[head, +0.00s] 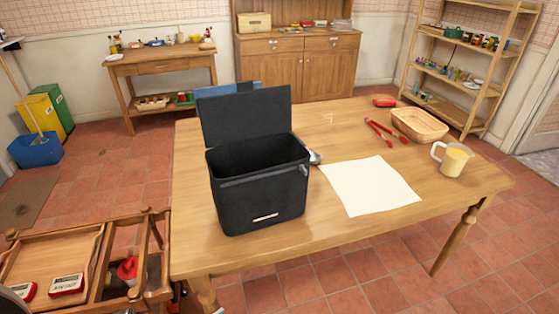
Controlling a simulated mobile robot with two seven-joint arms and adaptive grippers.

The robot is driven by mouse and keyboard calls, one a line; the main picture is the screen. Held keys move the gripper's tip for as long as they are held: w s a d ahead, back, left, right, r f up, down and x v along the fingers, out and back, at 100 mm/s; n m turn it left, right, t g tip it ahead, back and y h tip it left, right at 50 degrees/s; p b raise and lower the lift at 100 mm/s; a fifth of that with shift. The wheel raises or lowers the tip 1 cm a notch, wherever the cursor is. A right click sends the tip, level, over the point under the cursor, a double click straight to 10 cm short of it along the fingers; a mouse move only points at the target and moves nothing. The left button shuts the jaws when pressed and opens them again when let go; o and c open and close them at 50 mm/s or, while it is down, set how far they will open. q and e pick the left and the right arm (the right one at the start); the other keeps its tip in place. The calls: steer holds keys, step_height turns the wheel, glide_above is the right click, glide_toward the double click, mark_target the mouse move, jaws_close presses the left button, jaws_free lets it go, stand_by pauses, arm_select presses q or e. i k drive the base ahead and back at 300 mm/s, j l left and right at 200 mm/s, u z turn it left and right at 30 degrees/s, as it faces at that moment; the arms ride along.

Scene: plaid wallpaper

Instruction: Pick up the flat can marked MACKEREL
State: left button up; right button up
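Two small flat tins with red sides and pale, printed tops lie in a wooden tray cart at the lower left. One tin (67,285) lies near the tray's middle. The other tin (23,291) is at the left, partly cut off from view. Their print is too small to read, so I cannot tell whether either is marked MACKEREL. A small red object (384,101) lies at the table's far edge; its marking cannot be read either. Neither of my grippers is in view.
The wooden table (340,235) bears an open black bin (258,195), white paper (370,187), red tongs (379,133), a basket (420,125) and a yellow-filled jug (453,160). The tray cart (60,245) stands against its left side. The table's front right is clear.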

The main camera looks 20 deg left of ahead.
mark_target(72, 284)
steer(key=u, duration=2.25)
steer(key=j+z, duration=0.15)
steer(key=z, duration=0.35)
steer(key=i+j+z, duration=0.1)
steer(key=z, duration=0.4)
steer(key=j+z, duration=0.2)
steer(key=z, duration=0.3)
steer(key=k+j+z, duration=0.2)
steer(key=j+z, duration=0.2)
steer(key=j, duration=0.2)
steer(key=k+j+z, duration=0.2)
steer(key=k+j, duration=0.1)
steer(key=j, duration=0.25)
steer(key=k+j+z, duration=0.15)
steer(key=j, duration=0.5)
steer(key=j+z, duration=0.1)
steer(key=j, duration=0.9)
steer(key=k, duration=0.05)
